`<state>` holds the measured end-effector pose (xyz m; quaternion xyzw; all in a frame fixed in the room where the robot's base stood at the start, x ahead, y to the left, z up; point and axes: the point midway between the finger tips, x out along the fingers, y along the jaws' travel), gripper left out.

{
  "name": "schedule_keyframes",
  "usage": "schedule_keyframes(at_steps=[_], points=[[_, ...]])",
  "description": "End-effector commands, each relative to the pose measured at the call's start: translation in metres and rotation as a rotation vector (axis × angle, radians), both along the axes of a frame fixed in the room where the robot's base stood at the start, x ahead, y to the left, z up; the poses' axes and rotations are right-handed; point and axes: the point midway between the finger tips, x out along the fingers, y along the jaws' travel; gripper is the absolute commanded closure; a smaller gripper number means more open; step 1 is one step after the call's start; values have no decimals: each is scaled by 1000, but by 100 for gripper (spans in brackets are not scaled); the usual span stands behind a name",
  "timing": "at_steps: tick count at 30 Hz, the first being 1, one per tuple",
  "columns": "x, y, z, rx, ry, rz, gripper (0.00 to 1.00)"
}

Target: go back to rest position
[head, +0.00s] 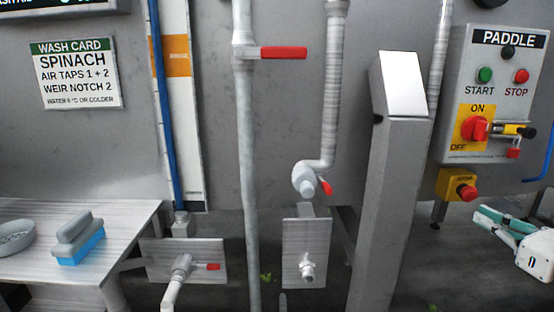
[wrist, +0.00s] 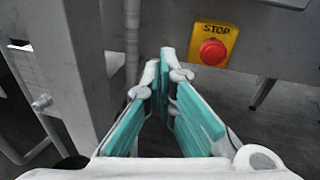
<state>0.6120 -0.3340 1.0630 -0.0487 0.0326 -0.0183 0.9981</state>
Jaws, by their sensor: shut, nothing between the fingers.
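My gripper (head: 489,214) shows at the right edge of the head view, with white links and teal finger pads pointing left. In the wrist view its two fingers (wrist: 162,68) reach forward and meet near their tips, shut with nothing between them. In the wrist view a yellow stop box with a red button (wrist: 213,52) lies ahead and to the right of the fingertips, apart from them. The same stop box (head: 457,186) shows in the head view, below the paddle panel and up and left of my gripper.
The paddle panel (head: 451,110) has green and red buttons and a red switch. A grey slanted-top post (head: 395,190) stands left of my gripper. A vertical pipe with a red-handled valve (head: 247,150) stands mid-view. A bench (head: 130,222) at left holds a blue brush (head: 80,240).

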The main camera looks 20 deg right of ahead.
Motion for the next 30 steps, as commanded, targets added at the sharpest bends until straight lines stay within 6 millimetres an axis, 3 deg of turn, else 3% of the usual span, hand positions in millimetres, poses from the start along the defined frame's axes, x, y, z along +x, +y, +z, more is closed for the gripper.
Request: schedule_keyframes(at_steps=[3, 7, 12, 15, 18, 21, 27, 30], points=[[28, 78, 20, -135, 78, 255, 100], [35, 167, 31, -325, 166, 555, 100], [9, 264, 35, -628, 255, 931, 100], [-18, 305, 35, -829, 288, 1136, 100], [-47, 331, 36, -1050, 306, 1322, 100], [-77, 346, 38, -1288, 308, 1487, 100], [-121, 349, 52, -1813, 260, 1732, 100], [-133, 343, 64, -2065, 219, 1795, 100]])
